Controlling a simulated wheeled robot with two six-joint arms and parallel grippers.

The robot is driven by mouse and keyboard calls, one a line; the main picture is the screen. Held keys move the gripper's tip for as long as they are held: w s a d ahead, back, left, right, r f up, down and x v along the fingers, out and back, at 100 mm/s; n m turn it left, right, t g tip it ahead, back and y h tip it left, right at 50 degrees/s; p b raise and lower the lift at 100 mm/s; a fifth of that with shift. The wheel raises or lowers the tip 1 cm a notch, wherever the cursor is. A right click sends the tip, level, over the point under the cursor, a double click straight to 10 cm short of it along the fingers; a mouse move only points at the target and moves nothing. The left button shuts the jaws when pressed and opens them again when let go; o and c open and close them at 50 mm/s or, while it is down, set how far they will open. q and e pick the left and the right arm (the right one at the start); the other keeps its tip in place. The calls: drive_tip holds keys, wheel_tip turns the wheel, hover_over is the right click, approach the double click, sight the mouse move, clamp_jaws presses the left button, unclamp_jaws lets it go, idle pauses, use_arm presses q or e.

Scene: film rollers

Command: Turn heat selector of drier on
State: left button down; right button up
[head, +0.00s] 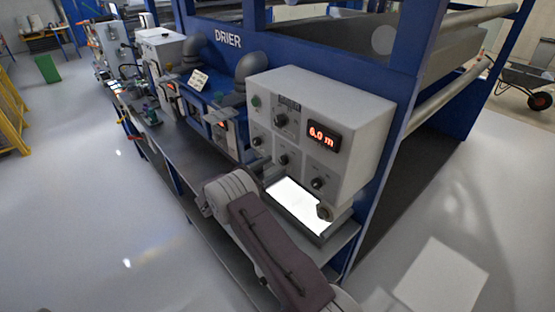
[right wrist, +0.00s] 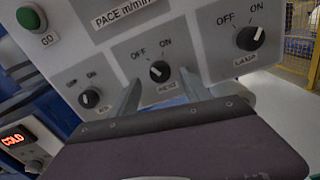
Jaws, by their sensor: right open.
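The drier (head: 228,40) is a large blue frame with a grey control box (head: 345,110) on its front. The heat selector (right wrist: 159,71) is a black round knob with a white mark, below the words OFF and ON, in the middle of the box's lower row in the right wrist view. Its mark appears to be on the OFF side. My right gripper (right wrist: 160,78) is open, its two fingertips just below and to either side of this knob. I cannot tell whether they touch the panel. My left gripper is not in view.
The air selector (right wrist: 89,99) is left of the heat knob and the lamp selector (right wrist: 249,38) right of it. A green GO button (right wrist: 31,18) sits above. A lit white panel (head: 295,203) lies below the box. Open floor (head: 90,210) is at left.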

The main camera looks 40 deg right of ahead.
sight(283, 161)
drive_tip(key=d, duration=0.2)
drive_tip(key=shift+w+d+p, duration=0.1)
drive_tip(key=shift+d+p, duration=0.25)
clamp_jaws()
drive_tip(key=shift+f+b, duration=0.15)
drive_tip(key=shift+b, duration=0.45)
drive_tip(key=m+b, duration=1)
drive_tip(key=b, duration=0.7)
drive_tip(key=shift+f, duration=0.2)
drive_tip(key=shift+r+m+b, duration=0.3)
drive_tip(key=shift+m+b, duration=0.7)
drive_tip(key=shift+b, duration=0.35)
unclamp_jaws()
